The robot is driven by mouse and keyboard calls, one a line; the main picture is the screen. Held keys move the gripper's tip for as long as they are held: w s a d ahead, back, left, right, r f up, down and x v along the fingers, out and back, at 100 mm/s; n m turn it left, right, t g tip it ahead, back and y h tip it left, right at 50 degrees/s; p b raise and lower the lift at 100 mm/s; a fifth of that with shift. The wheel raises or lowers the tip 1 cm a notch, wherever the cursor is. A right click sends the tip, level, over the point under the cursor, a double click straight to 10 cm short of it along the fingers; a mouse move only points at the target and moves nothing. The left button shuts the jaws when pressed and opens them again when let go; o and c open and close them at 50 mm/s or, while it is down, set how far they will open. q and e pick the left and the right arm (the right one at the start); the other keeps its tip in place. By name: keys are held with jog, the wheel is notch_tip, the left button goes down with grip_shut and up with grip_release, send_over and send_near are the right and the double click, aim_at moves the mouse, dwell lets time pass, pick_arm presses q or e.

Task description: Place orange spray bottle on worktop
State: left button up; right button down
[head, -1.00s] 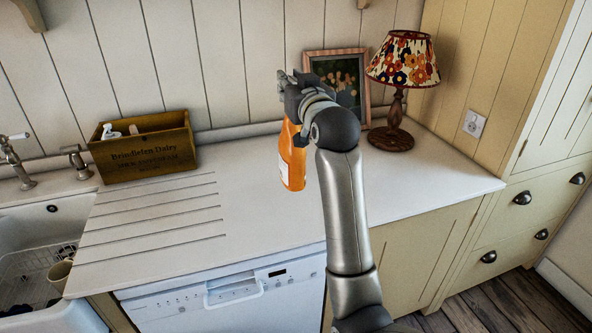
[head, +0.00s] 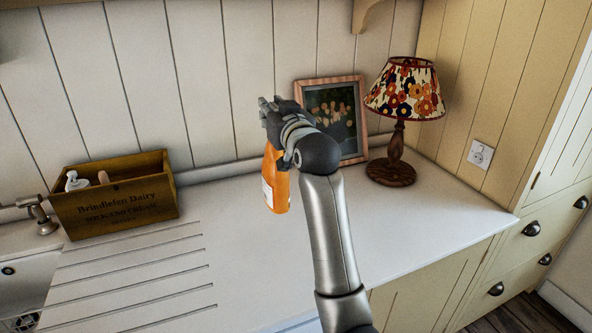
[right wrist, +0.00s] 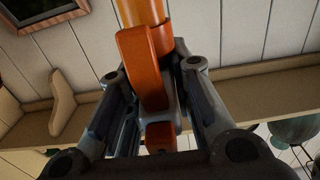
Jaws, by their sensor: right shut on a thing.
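The orange spray bottle (head: 276,184) hangs upright below my right gripper (head: 270,118) in the head view, over the white worktop (head: 236,225). My right gripper is shut on the bottle's upper part. The bottle's top is hidden behind the fingers in the head view. In the right wrist view the orange bottle (right wrist: 143,55) sits between the two fingers. Whether its base touches the worktop I cannot tell. My left gripper is in neither view.
A wooden crate (head: 116,205) with a white bottle stands at the left against the wall. A framed picture (head: 333,105) and a lamp with a floral shade (head: 404,92) stand behind and to the right. The worktop is clear in front, with drainage grooves at the left and a sink beyond.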

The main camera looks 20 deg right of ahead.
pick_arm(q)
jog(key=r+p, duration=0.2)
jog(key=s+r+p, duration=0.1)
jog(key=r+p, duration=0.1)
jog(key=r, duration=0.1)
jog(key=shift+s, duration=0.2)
pick_arm(e)
jog(key=w+d+f, duration=0.7)
jog(key=d+f, duration=0.3)
jog(key=f, duration=0.2)
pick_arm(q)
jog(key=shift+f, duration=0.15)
pick_arm(e)
jog(key=shift+w+d+f, duration=0.1)
jog(key=shift+w, duration=0.05)
jog(key=c, duration=1.7)
grip_release()
jog(key=shift+f, duration=0.15)
jog(key=o, duration=0.4)
